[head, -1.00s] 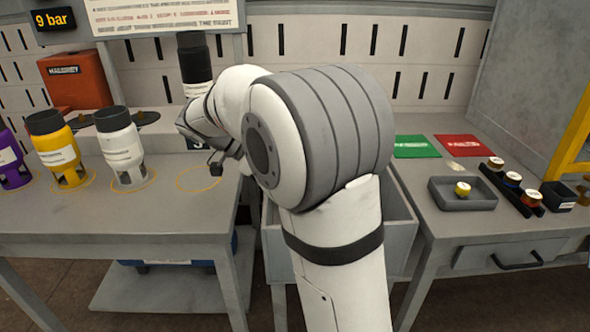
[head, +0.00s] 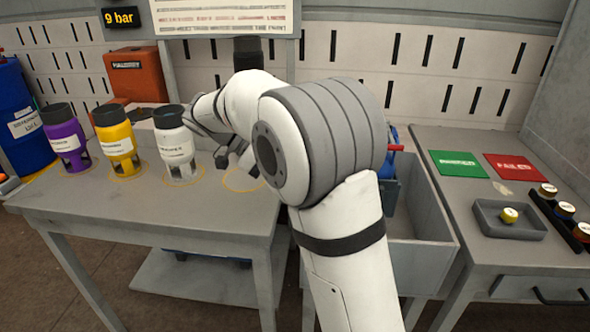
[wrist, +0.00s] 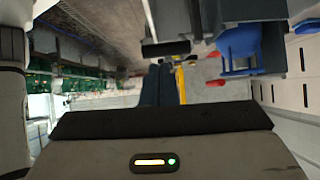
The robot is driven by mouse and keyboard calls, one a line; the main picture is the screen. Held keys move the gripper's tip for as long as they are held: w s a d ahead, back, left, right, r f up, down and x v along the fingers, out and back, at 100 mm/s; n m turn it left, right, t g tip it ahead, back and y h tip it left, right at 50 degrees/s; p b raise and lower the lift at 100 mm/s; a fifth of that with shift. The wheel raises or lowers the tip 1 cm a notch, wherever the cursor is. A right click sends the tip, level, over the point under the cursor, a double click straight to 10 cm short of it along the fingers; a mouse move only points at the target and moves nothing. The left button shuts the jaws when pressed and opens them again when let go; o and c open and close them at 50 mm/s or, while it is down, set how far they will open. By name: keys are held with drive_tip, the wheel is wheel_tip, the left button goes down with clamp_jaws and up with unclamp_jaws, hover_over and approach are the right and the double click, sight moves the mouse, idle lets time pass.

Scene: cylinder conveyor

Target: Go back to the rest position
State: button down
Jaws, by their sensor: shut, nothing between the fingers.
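My arm reaches forward over the left table (head: 215,222) in the head view. My gripper (head: 222,160) is low over the tabletop, just right of the white cylinder (head: 174,145) and near an empty yellow ring (head: 243,180). My gripper is shut with nothing in it; its fingers also show close together in the wrist view (wrist: 162,85). A yellow cylinder (head: 117,140) and a purple cylinder (head: 64,138) stand upright to the left. A dark-topped cylinder (head: 248,54) stands behind my arm, its lower part hidden.
A red-orange box (head: 138,74) stands at the back. A blue drum (head: 22,120) is at far left. The right table holds green (head: 458,164) and red (head: 515,167) cards and a grey tray (head: 490,226). An open grey bin (head: 425,205) stands between the tables.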

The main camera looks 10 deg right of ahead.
drive_tip(key=s+r+n+t+y+p, duration=0.3)
drive_tip(key=s+r+n+y+p, duration=0.2)
drive_tip(key=s+n+p, duration=0.5)
drive_tip(key=s+d+r+n+t+y+p, duration=0.1)
drive_tip(key=s+r+n+t+y+p, duration=0.2)
drive_tip(key=s+n+p, duration=0.6)
drive_tip(key=shift+s+d+r+n+y+p, duration=0.25)
drive_tip(key=shift+s+r+n+y+p, duration=0.25)
drive_tip(key=shift+r+n+y, duration=0.95)
drive_tip(key=shift+s+f+n+h, duration=0.1)
drive_tip(key=shift+f+n+h, duration=0.15)
drive_tip(key=shift+f, duration=0.05)
